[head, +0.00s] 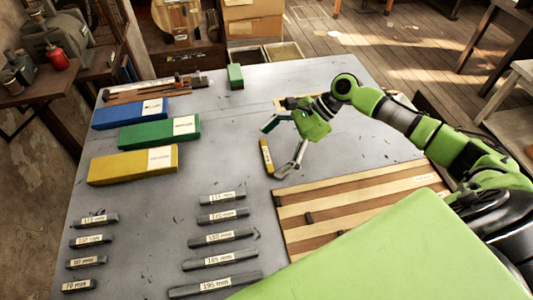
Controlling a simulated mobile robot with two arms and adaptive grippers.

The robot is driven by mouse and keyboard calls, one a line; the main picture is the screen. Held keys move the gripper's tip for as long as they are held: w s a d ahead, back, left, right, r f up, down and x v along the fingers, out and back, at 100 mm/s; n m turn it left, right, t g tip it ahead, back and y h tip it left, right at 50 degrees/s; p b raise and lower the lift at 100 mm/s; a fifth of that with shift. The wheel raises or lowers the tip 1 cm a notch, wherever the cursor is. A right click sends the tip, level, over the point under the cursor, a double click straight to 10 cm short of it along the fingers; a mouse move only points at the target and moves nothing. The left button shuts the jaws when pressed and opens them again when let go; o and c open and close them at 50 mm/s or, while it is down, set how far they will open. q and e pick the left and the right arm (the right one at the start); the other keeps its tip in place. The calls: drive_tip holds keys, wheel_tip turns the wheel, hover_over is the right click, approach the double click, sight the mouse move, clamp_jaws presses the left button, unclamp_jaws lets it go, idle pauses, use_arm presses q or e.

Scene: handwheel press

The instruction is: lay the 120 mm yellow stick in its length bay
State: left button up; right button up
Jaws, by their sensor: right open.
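A short yellow stick (266,157) with a small pale label is near the middle of the grey table, beside the fingers of my right gripper (276,150). The right gripper comes in from the right with its fingers spread apart. One finger is just above the stick's far end and the other is close to its right side. I cannot tell whether they touch it. Grey bars (220,236) with millimetre labels lie in two columns at the lower left. A striped wooden board (350,205) with small dark blocks lies at the right. My left gripper is not in view.
Blue (130,113), green (160,132) and yellow (133,166) long boxes lie at the left. A small green block (235,77) stands at the back edge, near measuring tools (160,88). The table's middle between boxes and stick is clear.

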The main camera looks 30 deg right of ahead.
drive_tip(key=shift+a+f, duration=0.1)
drive_tip(key=shift+a, duration=0.05)
drive_tip(key=c, duration=0.9)
drive_tip(key=shift+r, duration=0.4)
wheel_tip(320, 180, up, 2)
drive_tip(key=shift+r+b, duration=0.1)
drive_tip(key=shift+b, duration=0.45)
drive_tip(key=s+a+r, duration=0.2)
drive_tip(key=s+r, duration=0.3)
drive_tip(key=s, duration=0.1)
drive_tip(key=s+a+r+b, duration=0.1)
drive_tip(key=s+a+r, duration=0.1)
drive_tip(key=s+r, duration=0.3)
drive_tip(key=shift+s+a, duration=0.35)
drive_tip(key=shift+s, duration=0.75)
